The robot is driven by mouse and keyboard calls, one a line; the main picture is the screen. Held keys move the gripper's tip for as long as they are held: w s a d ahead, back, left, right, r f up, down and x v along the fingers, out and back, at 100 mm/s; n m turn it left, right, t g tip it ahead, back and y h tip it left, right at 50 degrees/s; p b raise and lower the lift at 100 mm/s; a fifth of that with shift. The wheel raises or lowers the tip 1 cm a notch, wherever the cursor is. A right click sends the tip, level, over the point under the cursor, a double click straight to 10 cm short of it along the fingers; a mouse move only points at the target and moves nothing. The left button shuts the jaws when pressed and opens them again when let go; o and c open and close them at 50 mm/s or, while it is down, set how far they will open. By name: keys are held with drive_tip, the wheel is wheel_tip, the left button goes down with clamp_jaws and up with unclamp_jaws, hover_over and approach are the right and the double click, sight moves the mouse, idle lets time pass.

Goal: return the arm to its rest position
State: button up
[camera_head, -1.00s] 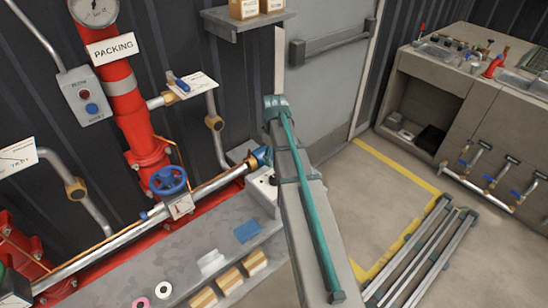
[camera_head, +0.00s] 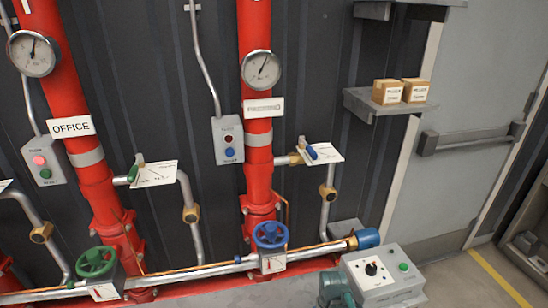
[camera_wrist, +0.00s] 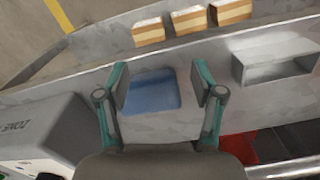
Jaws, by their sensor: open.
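My gripper (camera_wrist: 160,82) is open and empty in the wrist view, its two teal fingers apart. Below the gap between them is a flat blue pad (camera_wrist: 151,92) on a grey shelf (camera_wrist: 72,83). The fingers look apart from the pad, though the exact height cannot be told. In the head view, a teal piece at the bottom edge beside the grey control box (camera_head: 382,276) looks like part of my arm. The rest of the arm is out of that view.
Red pipes (camera_head: 258,150) with gauges, a green valve wheel (camera_head: 96,262) and a blue valve wheel (camera_head: 270,235) line the wall. Cartons (camera_head: 388,92) sit on a wall shelf (camera_head: 360,104). In the wrist view, several small boxes (camera_wrist: 187,23) and a grey open holder (camera_wrist: 275,66) flank the pad.

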drive_tip(key=s+f+g+p, duration=0.3)
drive_tip(key=s+f+p, duration=0.1)
drive_tip(key=s, duration=1)
drive_tip(key=s+f+g+p, duration=0.3)
drive_tip(key=s+f+p, duration=0.1)
drive_tip(key=s, duration=1)
drive_tip(key=shift+d+f+g, duration=0.15)
drive_tip(key=shift+g, duration=0.15)
